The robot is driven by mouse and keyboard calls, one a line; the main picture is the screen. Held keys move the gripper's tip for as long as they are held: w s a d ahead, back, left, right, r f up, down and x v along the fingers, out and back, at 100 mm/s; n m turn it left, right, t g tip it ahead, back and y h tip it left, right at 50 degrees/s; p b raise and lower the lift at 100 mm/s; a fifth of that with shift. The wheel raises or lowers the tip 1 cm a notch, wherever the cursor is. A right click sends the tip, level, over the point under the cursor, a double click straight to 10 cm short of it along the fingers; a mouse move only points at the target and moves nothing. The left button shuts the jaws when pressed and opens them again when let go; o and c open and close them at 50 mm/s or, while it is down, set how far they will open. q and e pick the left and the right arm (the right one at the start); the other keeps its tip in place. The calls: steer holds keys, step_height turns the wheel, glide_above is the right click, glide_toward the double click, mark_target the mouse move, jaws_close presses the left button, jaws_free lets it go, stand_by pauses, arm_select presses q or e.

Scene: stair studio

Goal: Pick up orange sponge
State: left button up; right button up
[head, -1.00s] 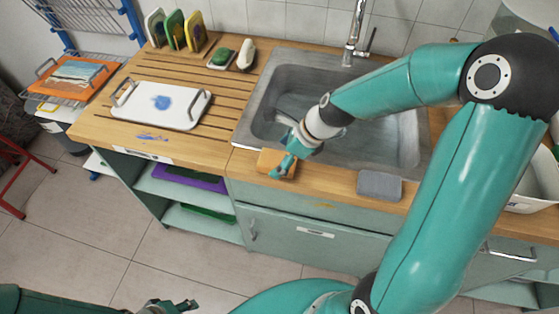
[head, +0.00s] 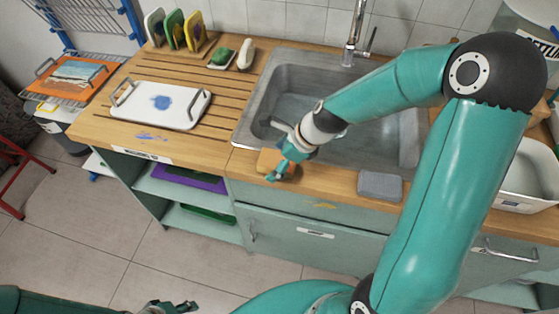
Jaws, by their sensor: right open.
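The orange sponge (head: 266,159) lies on the wooden counter at the front left corner of the sink, partly hidden by my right gripper. My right gripper (head: 279,171) points down at the sponge, its fingers open and overlapping the sponge's right part in the head view. I cannot tell whether the fingers touch it. My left gripper (head: 168,307) is low at the bottom edge, away from the counter; its fingers are too small and cut off to tell their state.
A metal sink (head: 380,140) is just behind the sponge, with a grey sponge (head: 380,185) on its front ledge. A white tray (head: 160,106) stands on the slatted drainboard. A white basin (head: 530,175) is at the right. The tap (head: 353,35) rises at the back.

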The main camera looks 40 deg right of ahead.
steer(key=shift+c, duration=0.3)
steer(key=c, duration=0.8)
steer(key=shift+s, duration=0.1)
steer(key=shift+r, duration=0.5)
step_height(320, 180, up, 9)
steer(key=p, duration=0.3)
steer(key=shift+r, duration=0.1)
step_height(320, 180, up, 10)
glide_above(277, 159)
steer(key=shift+r, duration=0.2)
